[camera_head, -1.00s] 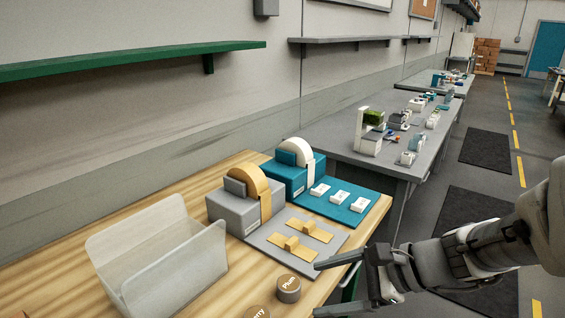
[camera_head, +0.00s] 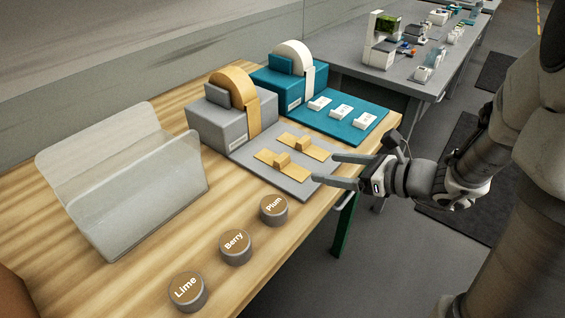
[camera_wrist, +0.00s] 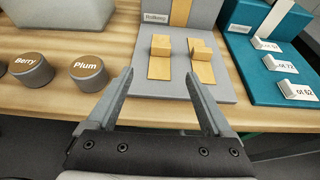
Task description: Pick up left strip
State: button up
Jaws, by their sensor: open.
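Two tan strips with raised block-like tabs lie side by side on a grey board (camera_head: 300,183). The left strip (camera_wrist: 160,66), as the wrist view has it, is the one nearer the Plum drum; it shows in the head view (camera_head: 268,156). The right strip (camera_wrist: 203,68) lies beside it, also in the head view (camera_head: 316,151). My gripper (camera_head: 325,169) is open and empty at the board's near right edge. In the wrist view its fingers (camera_wrist: 160,73) point toward the strips, with the left strip between the tips in the picture.
A grey dispenser (camera_head: 222,125) with a tan roll stands behind the board. A teal station (camera_head: 345,125) with white labelled pieces is beside it. Round Plum (camera_head: 274,211), Berry (camera_head: 236,247) and Lime (camera_head: 187,291) drums and a translucent bin (camera_head: 130,190) stand on the wooden table.

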jog(key=b, duration=0.3)
send_near(271, 158)
jog(key=x, duration=0.4)
jog(key=shift+w+a, duration=0.15)
grip_shut()
